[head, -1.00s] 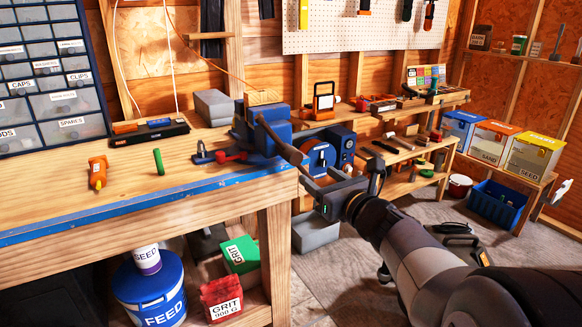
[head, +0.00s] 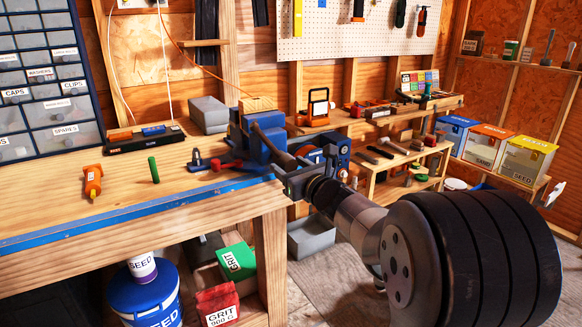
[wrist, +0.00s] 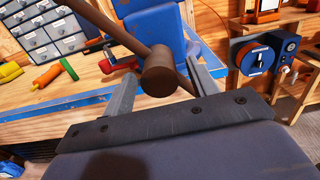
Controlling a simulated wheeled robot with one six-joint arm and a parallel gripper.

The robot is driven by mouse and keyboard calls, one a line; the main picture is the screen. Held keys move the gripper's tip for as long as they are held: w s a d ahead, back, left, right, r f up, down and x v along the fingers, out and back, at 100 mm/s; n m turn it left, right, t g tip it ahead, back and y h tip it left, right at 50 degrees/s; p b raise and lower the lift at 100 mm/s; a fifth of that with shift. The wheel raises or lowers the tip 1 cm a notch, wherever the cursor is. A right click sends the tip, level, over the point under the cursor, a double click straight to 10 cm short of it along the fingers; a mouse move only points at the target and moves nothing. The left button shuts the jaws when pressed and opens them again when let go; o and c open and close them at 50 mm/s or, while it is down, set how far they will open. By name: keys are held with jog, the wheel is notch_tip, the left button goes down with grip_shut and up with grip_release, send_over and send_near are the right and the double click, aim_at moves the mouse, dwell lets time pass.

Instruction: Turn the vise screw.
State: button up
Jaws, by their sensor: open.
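The blue vise (head: 262,135) is mounted at the right end of the wooden bench, and it also shows in the wrist view (wrist: 155,35). Its brown screw (head: 277,149) sticks out towards me; in the wrist view the round brown screw head (wrist: 160,70) has a bar handle (wrist: 108,22) running up to the left through it. My gripper (head: 283,173) is at the screw's end. In the wrist view my gripper (wrist: 160,88) is open, with one finger on each side of the screw head and gaps visible. Contact with the bar is unclear.
The bench's blue front edge (head: 130,214) lies left of my gripper. An orange-handled tool (head: 92,182) and a green cylinder (head: 154,170) lie on the bench. A blue round-dialled machine (wrist: 258,58) stands to the right. A grey bin (head: 311,239) sits below.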

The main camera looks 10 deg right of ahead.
jog(key=c, duration=1)
jog(key=shift+m, duration=0.4)
